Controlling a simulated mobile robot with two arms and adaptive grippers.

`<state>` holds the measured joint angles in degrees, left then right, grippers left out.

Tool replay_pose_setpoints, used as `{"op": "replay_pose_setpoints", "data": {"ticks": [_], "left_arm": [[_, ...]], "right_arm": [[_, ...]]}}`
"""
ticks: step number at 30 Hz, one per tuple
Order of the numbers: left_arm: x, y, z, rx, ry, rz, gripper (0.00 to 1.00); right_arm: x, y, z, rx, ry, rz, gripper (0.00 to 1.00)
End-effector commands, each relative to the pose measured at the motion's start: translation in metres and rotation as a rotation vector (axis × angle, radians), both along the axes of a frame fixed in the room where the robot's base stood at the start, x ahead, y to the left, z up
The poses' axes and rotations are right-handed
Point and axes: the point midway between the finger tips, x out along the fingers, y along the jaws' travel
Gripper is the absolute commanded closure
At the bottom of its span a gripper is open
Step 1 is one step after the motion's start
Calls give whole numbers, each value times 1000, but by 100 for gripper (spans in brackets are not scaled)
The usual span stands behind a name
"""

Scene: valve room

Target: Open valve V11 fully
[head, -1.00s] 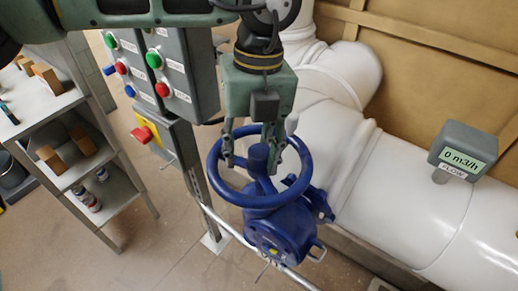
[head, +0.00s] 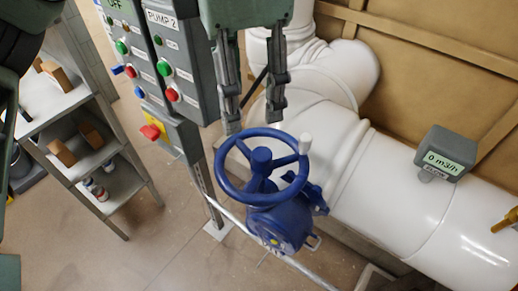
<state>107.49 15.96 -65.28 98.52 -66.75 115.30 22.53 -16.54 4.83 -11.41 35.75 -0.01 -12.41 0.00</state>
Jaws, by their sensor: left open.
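No V11 label is readable. My left gripper (head: 254,118) is open, empty and pointing down. Its two fingers hang above and behind the wheel's far rim, with the tips close to it in the picture. I cannot tell whether they touch. My right gripper is not in view.
A flow display (head: 446,153) on the white pipe (head: 400,205) reads 0 m3/h. Grey pump control boxes (head: 183,60) stand left of my gripper. A shelf unit (head: 120,190) is at the left. A thin rail runs below the wheel. The floor in front is clear.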

Motion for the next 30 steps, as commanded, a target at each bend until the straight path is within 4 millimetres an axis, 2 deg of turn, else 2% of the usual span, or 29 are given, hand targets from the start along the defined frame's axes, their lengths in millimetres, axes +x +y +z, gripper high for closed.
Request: {"op": "replay_pose_setpoints", "data": {"ticks": [3, 6, 15, 18, 26, 30], "left_arm": [[0, -1, -2, 0, 1, -54, 47], [0, -1, -1, 0, 0, -146, 47], [0, -1, -1, 3, -1, -610, 47], [0, -1, -2, 4, -3, -705, 47], [0, -1, -3, 4, -3, -835, 47], [0, -1, -4, 5, -4, -836, 47]], "right_arm": [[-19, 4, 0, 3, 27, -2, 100], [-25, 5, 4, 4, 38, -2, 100], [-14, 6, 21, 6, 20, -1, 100], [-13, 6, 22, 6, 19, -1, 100], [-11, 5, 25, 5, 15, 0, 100], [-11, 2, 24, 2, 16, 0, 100]]}}
